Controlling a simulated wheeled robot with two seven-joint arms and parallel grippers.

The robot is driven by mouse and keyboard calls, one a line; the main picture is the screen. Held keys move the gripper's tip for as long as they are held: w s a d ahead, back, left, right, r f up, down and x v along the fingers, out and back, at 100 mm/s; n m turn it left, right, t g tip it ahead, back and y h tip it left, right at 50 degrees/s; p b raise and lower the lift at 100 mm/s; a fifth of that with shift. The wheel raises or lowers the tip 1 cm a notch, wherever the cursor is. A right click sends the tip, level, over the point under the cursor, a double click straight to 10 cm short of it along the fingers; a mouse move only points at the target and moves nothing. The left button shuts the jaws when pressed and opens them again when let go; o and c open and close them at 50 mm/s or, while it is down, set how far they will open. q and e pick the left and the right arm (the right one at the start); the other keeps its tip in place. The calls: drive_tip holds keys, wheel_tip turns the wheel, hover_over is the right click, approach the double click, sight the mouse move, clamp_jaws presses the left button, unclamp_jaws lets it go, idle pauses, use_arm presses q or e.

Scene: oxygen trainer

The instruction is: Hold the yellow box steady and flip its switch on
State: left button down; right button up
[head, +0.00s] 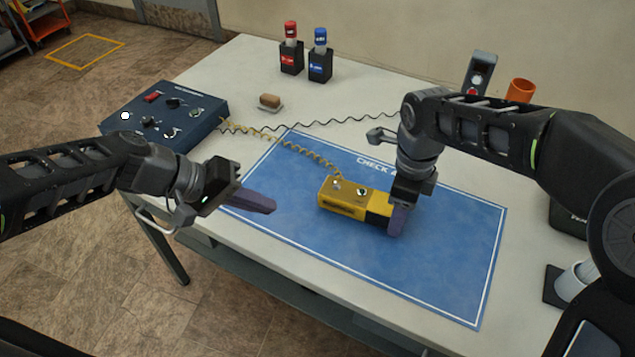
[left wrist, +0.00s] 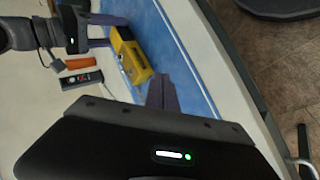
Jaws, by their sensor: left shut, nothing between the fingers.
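The yellow box (head: 343,198) lies on the blue mat (head: 300,235), with a small switch lever (head: 337,185) and a dark round knob (head: 361,191) on top. A coiled yellow cord runs from its far left end. My right gripper (head: 398,218) is shut on the box's right end, with one finger on the near side; the far finger is hidden in the head view.
A blue control box (head: 172,112) with knobs stands at the table's left. Red (head: 291,50) and blue (head: 320,55) bottles in black holders stand at the back, near a brown block (head: 270,101). The mat's front is clear.

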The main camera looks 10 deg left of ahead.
sight(335, 185)
use_arm(q)
drive_tip(key=shift+w+d+r+n+t+h, duration=0.3)
drive_tip(key=shift+w+r+n+t, duration=0.2)
drive_tip(key=shift+n, duration=2.3)
drive_tip(key=shift+w+d+r+n+t+h, duration=0.3)
drive_tip(key=shift+w+r+n+t, duration=0.2)
drive_tip(key=shift+n, duration=2.3)
drive_tip(key=shift+w+d+r+n+t+h, duration=0.35)
drive_tip(key=shift+r+n, duration=0.2)
drive_tip(key=shift+n, duration=2.25)
drive_tip(key=x, duration=1)
